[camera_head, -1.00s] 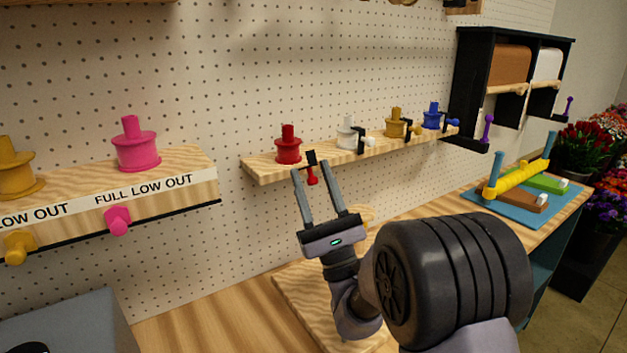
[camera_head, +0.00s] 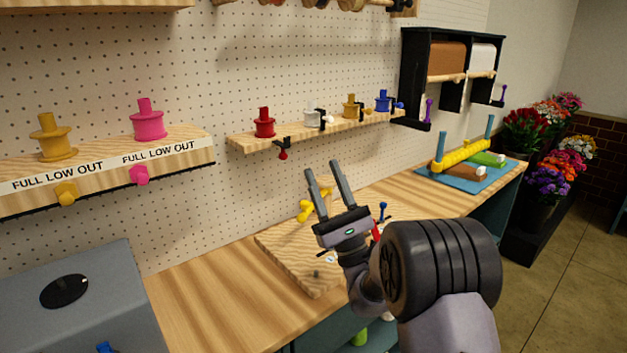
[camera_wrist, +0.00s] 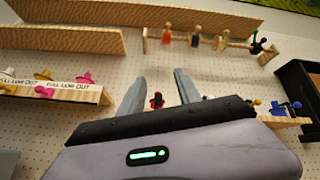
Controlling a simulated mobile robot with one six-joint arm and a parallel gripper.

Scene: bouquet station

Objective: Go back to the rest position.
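My gripper (camera_head: 328,184) is open and empty in the head view. It stands in the air in front of the pegboard, above the wooden board on the bench. Its two fingers also show in the wrist view (camera_wrist: 158,95), apart, with nothing between them that they touch. The red spool (camera_head: 264,124) sits on the small shelf at the left end, with a red-knobbed black clip (camera_head: 282,149) at the shelf's front edge. The gripper is to the right of and below this clip, clear of it.
White (camera_head: 312,118), yellow (camera_head: 350,107) and blue (camera_head: 383,101) spools stand along the same shelf. A left shelf (camera_head: 190,150) holds yellow and pink spools. A grey box (camera_head: 110,290) stands at the left. A blue mat (camera_head: 447,180) with a yellow roller lies at the right.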

